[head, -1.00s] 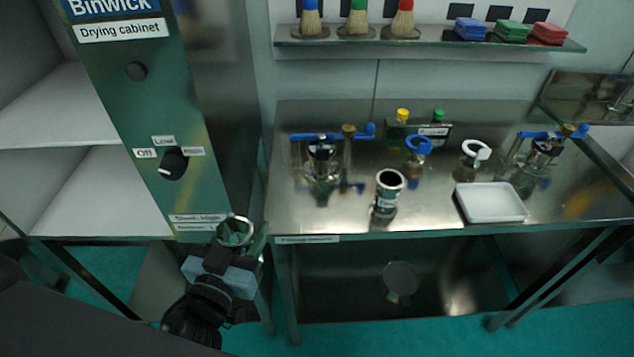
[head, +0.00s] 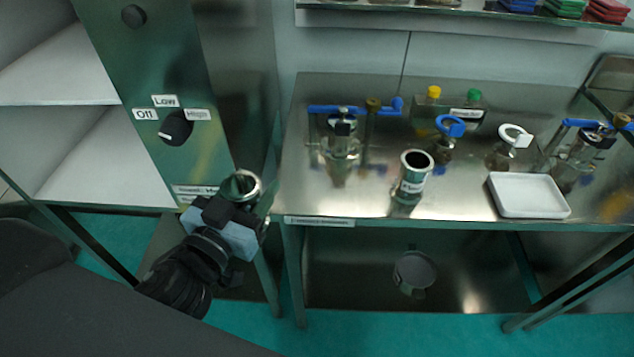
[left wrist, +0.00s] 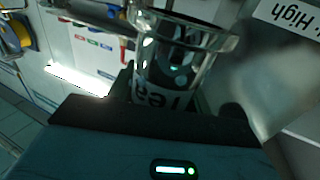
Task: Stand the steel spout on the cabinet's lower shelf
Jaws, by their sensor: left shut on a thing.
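My left gripper (head: 231,208) is shut on a steel spout (head: 241,186), a short shiny tube with a flared open rim facing up. The spout also shows in the left wrist view (left wrist: 185,60), with part of a label on its side. Gripper and spout are in front of the lower right corner of the drying cabinet's control panel, outside the cabinet. The cabinet's lower shelf (head: 95,170) is a bare white surface at the left, and the upper shelf (head: 50,90) is above it. My right gripper is not in view.
A second labelled steel tube (head: 412,177) stands on the steel table (head: 330,205), right of my gripper. A white tray (head: 528,196) and blue-handled clamps (head: 342,140) are also there. The cabinet's panel with its knob (head: 176,127) stands between the shelves and the table.

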